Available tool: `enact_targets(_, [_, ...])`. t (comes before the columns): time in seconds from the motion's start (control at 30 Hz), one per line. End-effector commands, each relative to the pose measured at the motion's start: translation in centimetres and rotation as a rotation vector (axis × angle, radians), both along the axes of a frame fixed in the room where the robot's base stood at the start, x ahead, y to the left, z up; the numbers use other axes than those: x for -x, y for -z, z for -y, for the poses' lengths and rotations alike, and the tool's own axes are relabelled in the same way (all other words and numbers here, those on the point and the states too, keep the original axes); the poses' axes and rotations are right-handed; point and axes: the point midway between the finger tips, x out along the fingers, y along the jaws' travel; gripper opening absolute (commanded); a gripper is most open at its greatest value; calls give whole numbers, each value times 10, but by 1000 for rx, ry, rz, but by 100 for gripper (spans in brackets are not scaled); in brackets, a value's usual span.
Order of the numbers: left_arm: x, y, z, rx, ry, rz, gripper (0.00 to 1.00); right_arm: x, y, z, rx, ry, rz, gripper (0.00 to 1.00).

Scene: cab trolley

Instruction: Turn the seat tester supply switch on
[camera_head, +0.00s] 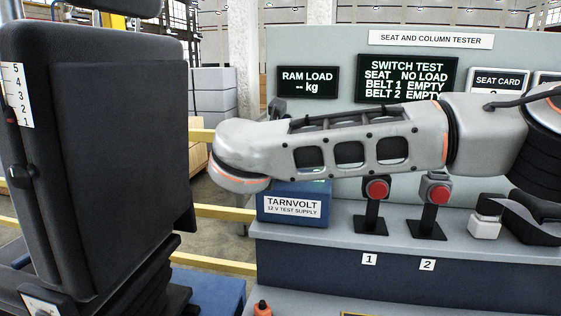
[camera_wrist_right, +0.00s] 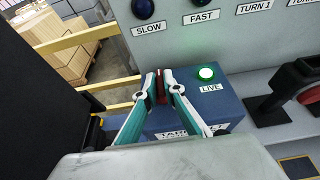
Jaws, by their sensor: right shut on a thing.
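The seat tester supply is a blue box labelled TARNVOLT 12 V TEST SUPPLY (camera_head: 291,205), standing on the grey bench; its top shows in the right wrist view (camera_wrist_right: 222,106). My right gripper (camera_wrist_right: 162,90) is shut on a small red switch (camera_wrist_right: 161,87) at the box's back left; the fingers hide most of it. A round green lamp (camera_wrist_right: 206,73) beside the LIVE label glows brightly. In the head view my right arm crosses in front of the box and hides its top, the switch and the gripper. My left gripper is not in view.
A black seat (camera_head: 110,150) stands close on the left. The tester panel (camera_head: 300,50) rises behind the box, with dark blue knobs such as SLOW (camera_wrist_right: 143,9). Two red-button buckle stands (camera_head: 377,190) (camera_head: 437,195) and a black belt part (camera_head: 530,215) are to the right.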

Motion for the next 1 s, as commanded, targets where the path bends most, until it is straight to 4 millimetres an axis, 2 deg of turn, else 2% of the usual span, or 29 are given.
enact_targets(0.03, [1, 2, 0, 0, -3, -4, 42, 1, 5, 0, 1, 11, -11, 0])
enact_targets(0.53, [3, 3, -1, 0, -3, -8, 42, 1, 7, 0, 0, 25, -14, 0])
enact_targets(0.57, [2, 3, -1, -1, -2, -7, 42, 1, 8, 0, 0, 25, -14, 17])
enact_targets(0.6, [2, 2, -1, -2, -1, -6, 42, 1, 7, 0, 0, 25, -14, 26])
enact_targets(1.0, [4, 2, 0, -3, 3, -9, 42, 1, 2, -1, 0, 22, -5, 26])
